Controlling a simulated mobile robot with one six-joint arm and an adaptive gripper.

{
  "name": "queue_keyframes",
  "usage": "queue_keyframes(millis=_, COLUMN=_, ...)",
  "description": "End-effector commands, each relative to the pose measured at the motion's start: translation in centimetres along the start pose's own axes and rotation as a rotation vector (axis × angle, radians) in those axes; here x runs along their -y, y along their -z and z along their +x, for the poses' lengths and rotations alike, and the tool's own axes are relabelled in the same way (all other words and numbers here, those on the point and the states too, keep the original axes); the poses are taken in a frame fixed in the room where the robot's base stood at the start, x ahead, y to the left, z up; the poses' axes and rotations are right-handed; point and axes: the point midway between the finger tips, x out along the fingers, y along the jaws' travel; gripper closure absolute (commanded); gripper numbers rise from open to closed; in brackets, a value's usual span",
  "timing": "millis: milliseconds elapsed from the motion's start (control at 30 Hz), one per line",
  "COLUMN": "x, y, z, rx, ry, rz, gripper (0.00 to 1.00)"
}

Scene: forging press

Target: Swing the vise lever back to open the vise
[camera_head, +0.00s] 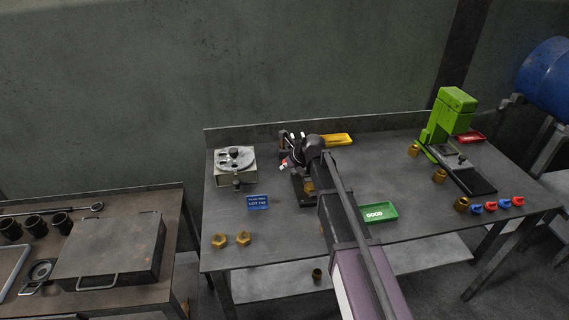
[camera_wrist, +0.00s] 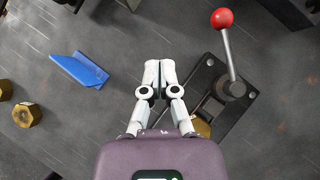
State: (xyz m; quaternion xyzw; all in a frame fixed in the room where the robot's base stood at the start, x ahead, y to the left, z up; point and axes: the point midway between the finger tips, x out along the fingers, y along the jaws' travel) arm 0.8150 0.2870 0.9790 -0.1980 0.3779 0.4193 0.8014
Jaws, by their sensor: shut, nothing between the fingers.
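The vise lever has a red ball knob (camera_wrist: 222,18) on a metal rod (camera_wrist: 230,55) that rises from a dark pivot (camera_wrist: 236,86). In the wrist view the knob lies up and right of my fingertips, apart from them. The vise base (camera_wrist: 203,80) is a dark plate to the right of the fingers, with a brass part (camera_wrist: 202,127) at it, partly hidden by my gripper. My gripper (camera_wrist: 158,70) is shut and empty, its fingertips together. In the head view the red knob (camera_head: 284,163) shows left of my arm, and the vise base (camera_head: 305,198) is partly hidden.
A blue sign (camera_wrist: 78,68) stands left of my fingers, with brass nuts (camera_wrist: 26,114) beyond it. The bench's front middle is fairly clear.

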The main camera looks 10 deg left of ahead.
Motion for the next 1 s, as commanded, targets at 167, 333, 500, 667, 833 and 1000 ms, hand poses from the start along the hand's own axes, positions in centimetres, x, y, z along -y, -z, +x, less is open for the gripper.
queue_keyframes(millis=167, x=-1.0, y=-0.5, z=-2.1, rx=0.0, ry=0.0, rz=0.0, gripper=1.0)
queue_keyframes(millis=333, x=-1.7, y=-0.7, z=-3.3, rx=0.0, ry=0.0, rz=0.0, gripper=1.0)
queue_keyframes(millis=500, x=-2.1, y=-0.8, z=-4.0, rx=0.0, ry=0.0, rz=0.0, gripper=1.0)
queue_keyframes(millis=667, x=-2.3, y=-0.8, z=-4.1, rx=0.0, ry=0.0, rz=0.0, gripper=1.0)
queue_keyframes(millis=833, x=-2.3, y=-0.8, z=-4.1, rx=0.0, ry=0.0, rz=0.0, gripper=1.0)
queue_keyframes(millis=1000, x=-2.3, y=-0.8, z=-4.1, rx=0.0, ry=0.0, rz=0.0, gripper=1.0)
